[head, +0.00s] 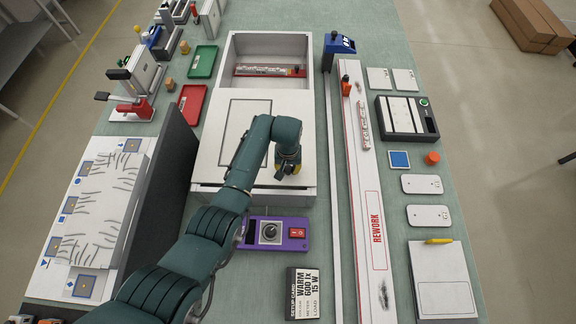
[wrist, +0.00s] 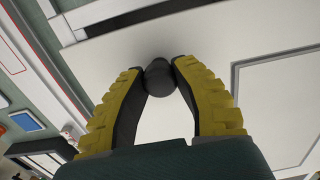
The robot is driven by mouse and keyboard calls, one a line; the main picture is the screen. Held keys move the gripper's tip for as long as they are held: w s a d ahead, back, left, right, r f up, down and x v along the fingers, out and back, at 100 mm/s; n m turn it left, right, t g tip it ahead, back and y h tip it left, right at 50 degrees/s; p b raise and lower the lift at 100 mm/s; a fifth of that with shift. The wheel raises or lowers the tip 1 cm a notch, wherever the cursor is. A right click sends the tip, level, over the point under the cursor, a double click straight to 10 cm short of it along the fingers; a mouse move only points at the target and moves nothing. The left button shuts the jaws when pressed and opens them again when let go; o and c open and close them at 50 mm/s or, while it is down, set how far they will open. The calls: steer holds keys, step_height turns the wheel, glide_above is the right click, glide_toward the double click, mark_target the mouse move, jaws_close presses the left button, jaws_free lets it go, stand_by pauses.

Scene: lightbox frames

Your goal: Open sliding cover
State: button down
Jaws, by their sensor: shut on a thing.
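A white box (head: 201,190) stands on the green table with a flat white sliding cover (head: 213,165) over its near part. The far part is uncovered, and a red-and-white labelled strip (head: 270,71) lies inside. My gripper (head: 288,165) is low over the right side of the cover. In the wrist view my yellow-padded gripper (wrist: 158,75) is shut on a dark round knob (wrist: 159,78) on the cover (wrist: 190,38). In the head view the gripper hides the knob.
A purple control box (head: 290,234) with a dial and red switch stands just in front of the box. A long white rail marked REWORK (head: 365,190) runs along the right. A dark panel (head: 160,185) stands to the left, with red and green trays (head: 203,61) beyond it.

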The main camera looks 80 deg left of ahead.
steer(key=shift+d+f, duration=0.1)
steer(key=c, duration=0.7)
jaws_free()
steer(key=shift+c, duration=0.2)
step_height(320, 180, up, 12)
